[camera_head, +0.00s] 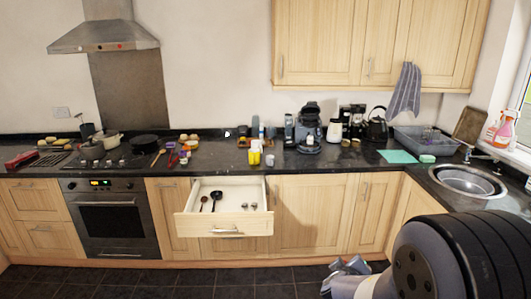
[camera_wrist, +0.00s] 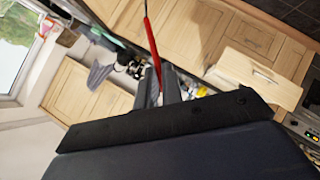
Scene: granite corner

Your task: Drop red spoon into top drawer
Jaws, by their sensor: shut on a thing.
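My gripper (camera_wrist: 168,88) is shut on the red spoon (camera_wrist: 153,48), which sticks out past the fingertips in the wrist view. In the head view my gripper (camera_head: 347,268) is low at the front right, and I cannot make out the spoon there. The top drawer (camera_head: 232,193) is pulled open below the counter, left of my gripper. It holds two dark utensils (camera_head: 216,198) on its left and small metal things (camera_head: 249,205) on its right. The drawer also shows in the wrist view (camera_wrist: 258,77), right of the spoon and apart from it.
The dark counter (camera_head: 330,162) above the drawer carries a yellow bottle (camera_head: 255,153), a coffee machine (camera_head: 308,130) and a kettle (camera_head: 377,127). An oven (camera_head: 108,215) is at the left, a sink (camera_head: 467,181) at the right. The floor before the drawer looks clear.

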